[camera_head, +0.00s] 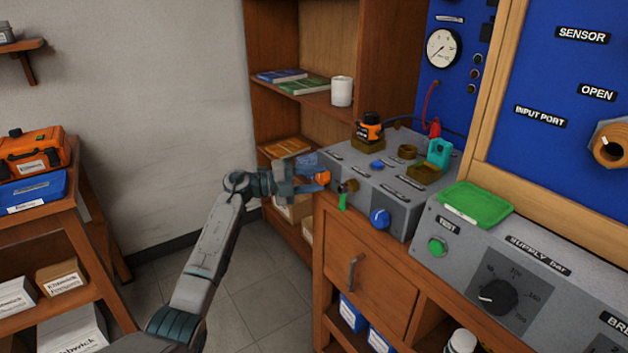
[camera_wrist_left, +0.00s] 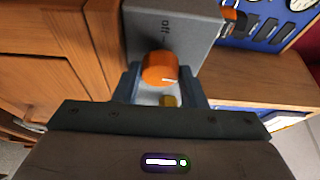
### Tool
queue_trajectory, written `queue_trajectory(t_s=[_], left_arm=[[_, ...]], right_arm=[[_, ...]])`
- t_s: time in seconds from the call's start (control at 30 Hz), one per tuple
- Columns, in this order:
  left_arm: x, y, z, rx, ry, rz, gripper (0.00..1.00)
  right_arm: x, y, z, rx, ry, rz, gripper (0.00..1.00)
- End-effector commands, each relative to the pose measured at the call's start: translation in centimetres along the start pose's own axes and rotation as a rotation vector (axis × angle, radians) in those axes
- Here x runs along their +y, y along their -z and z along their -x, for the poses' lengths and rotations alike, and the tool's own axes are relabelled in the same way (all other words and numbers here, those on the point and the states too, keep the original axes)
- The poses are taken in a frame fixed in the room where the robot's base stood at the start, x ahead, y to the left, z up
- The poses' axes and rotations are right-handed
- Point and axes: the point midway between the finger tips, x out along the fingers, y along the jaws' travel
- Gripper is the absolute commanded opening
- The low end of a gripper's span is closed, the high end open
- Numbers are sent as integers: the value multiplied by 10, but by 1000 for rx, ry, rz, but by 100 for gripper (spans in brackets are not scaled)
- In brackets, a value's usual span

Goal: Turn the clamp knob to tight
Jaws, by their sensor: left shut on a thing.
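An orange knob (camera_head: 323,177) sticks out of the front face of the grey bench box (camera_head: 402,192), near its left end. My left gripper (camera_head: 316,181) is at this knob, reaching in from the left. In the left wrist view the orange knob (camera_wrist_left: 159,67) sits between the two fingers of my left gripper (camera_wrist_left: 162,84), which is shut on it. My right gripper is in neither view.
Right of the knob, a green-handled valve (camera_head: 343,201) and a blue knob (camera_head: 380,218) stick out of the same face. A green tray (camera_head: 477,204) lies on the sloped supply panel. A wooden shelf unit (camera_head: 285,60) stands behind; open floor lies to the left.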

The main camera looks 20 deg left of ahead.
Motion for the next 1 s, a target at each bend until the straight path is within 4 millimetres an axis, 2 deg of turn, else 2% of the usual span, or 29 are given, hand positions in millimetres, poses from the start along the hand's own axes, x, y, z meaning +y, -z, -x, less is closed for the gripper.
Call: queue_trajectory(t_s=[0.67,1.0], left_arm=[[-2,2,-1,2,-247,-591,15],[-3,4,-2,2,-370,-888,15]], right_arm=[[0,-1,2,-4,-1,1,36],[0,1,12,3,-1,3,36]])
